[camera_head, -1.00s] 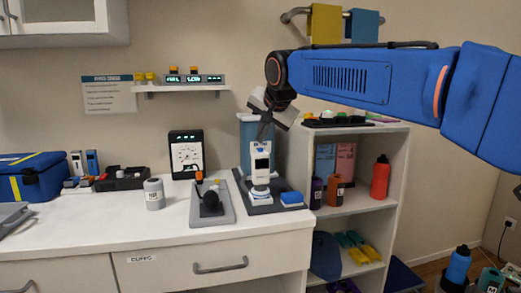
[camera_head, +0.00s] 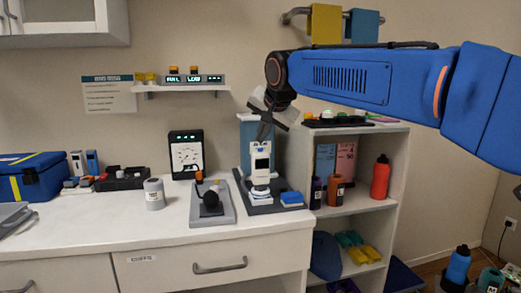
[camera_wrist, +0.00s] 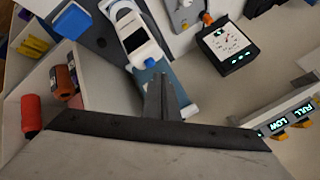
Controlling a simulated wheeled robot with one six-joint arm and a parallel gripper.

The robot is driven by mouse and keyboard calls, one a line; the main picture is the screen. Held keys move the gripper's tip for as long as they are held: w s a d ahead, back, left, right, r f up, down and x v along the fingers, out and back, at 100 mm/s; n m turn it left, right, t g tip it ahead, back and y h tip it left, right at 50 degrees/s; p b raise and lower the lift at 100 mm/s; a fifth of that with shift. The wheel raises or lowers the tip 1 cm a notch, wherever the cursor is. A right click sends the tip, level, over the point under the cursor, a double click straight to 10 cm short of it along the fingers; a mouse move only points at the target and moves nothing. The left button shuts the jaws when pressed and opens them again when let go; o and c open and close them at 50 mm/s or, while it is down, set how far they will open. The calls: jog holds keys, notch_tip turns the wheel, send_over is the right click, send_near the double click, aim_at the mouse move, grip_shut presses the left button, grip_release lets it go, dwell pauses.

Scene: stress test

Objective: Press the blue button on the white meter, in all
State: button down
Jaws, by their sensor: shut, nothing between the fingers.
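The white meter (camera_head: 260,165) stands upright on a dark mat at the right end of the counter. It has a dark screen, and it also shows in the wrist view (camera_wrist: 127,24). The blue button (camera_wrist: 150,63) is a small round spot at the meter's upper end, just beyond my fingertips in the wrist view. My gripper (camera_head: 263,134) is shut and empty, pointing down right above the meter's top. Its closed fingers (camera_wrist: 160,82) overlap the meter's top end in the wrist view. I cannot tell whether the tips touch the button.
A blue box-like item (camera_head: 292,198) lies on the dark mat (camera_head: 275,209) beside the meter. A grey plate with a black knob (camera_head: 210,201) and a black gauge (camera_head: 186,154) stand to the left. A shelf unit (camera_head: 352,207) with bottles is on the right. A wall shelf (camera_head: 181,89) is at upper left.

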jog(key=shift+f, duration=0.9)
dwell(1.0)
jog(key=shift+r, duration=0.9)
jog(key=shift+r, duration=0.15)
notch_tip(320, 180, up, 5)
jog(key=shift+f, duration=0.15)
dwell(0.3)
jog(key=shift+d, duration=0.1)
dwell(0.4)
